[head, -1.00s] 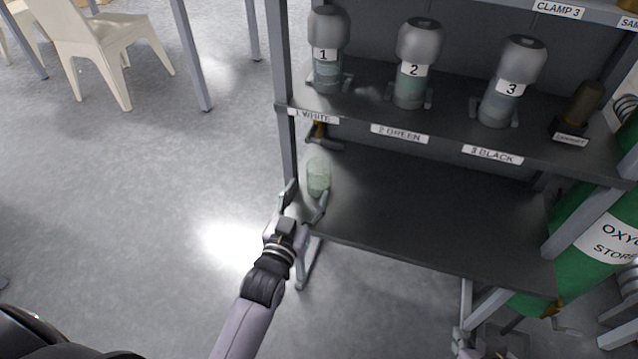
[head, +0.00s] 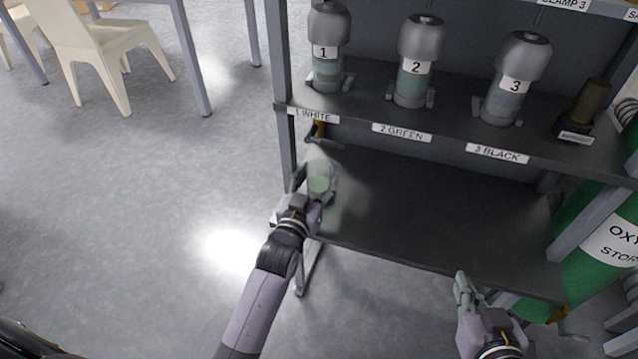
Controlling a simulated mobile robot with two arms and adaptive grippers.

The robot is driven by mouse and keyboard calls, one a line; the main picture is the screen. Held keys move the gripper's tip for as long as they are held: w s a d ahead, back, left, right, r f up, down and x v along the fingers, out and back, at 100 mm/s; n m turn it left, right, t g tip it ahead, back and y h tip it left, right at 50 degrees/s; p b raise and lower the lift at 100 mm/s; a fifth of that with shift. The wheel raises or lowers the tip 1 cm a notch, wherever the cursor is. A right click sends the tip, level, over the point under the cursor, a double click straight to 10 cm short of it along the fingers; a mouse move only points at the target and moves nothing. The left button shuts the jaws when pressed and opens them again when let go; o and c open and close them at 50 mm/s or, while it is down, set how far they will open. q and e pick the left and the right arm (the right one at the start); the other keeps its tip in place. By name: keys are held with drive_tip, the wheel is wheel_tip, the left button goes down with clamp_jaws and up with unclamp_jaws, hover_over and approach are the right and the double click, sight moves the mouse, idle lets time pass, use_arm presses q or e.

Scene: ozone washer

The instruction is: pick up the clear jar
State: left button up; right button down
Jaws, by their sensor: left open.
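The clear jar (head: 319,180), greenish and see-through, stands upright on the left end of the lower dark shelf (head: 430,215). My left gripper (head: 316,178) is open, with one finger on each side of the jar. I cannot tell whether the fingers touch it. The jar's lower part is partly hidden by the gripper. My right gripper (head: 464,290) is in front of the shelf's front edge at the lower right, away from the jar. Its fingers look close together, and I cannot tell whether it is open.
The upper shelf holds bottles numbered 1 (head: 327,70), 2 (head: 414,80) and 3 (head: 510,88). A rack post (head: 280,90) stands close left of the jar. A green oxygen cylinder (head: 590,225) is at the right. The lower shelf's middle is clear.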

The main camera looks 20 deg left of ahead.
use_arm(q)
drive_tip(key=shift+c, duration=0.2)
drive_tip(key=c, duration=0.8)
drive_tip(key=shift+c, duration=0.4)
drive_tip(key=shift+r, duration=0.2)
